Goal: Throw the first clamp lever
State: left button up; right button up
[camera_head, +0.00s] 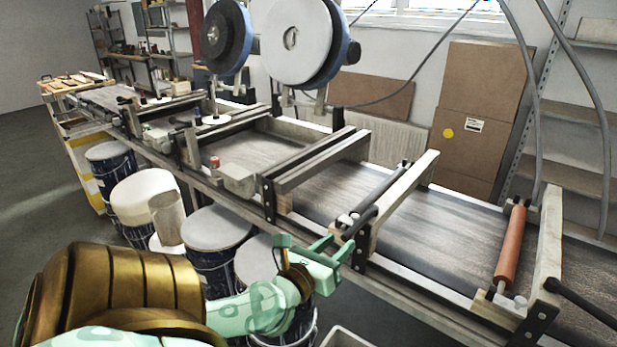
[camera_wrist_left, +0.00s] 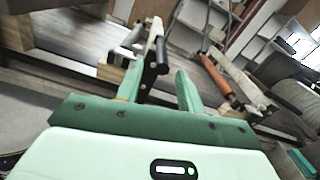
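A black clamp lever (camera_head: 360,222) with a bar-like handle sits on the near side of the conveyor frame, at a cross-beam. In the left wrist view the lever (camera_wrist_left: 154,63) shows between my finger tips, its knob end towards me. My left gripper (camera_head: 334,245) has pale green fingers and is just in front of the lever's near end. In the wrist view the gripper (camera_wrist_left: 162,78) is open, with a gap between its fingers. I cannot tell whether either finger touches the lever. My right gripper is not in view.
A second black lever (camera_head: 583,303) sticks out at the lower right. An orange-brown roller (camera_head: 510,246) spans the belt (camera_head: 435,232) there. Drums, one with a grey lid (camera_head: 216,227), stand below the conveyor's near edge. Large discs (camera_head: 297,38) hang above the conveyor.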

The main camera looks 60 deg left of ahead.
pick_arm(q)
jog(key=v, duration=1)
jog(key=shift+s+b, duration=0.2)
jog(key=shift+b, duration=0.25)
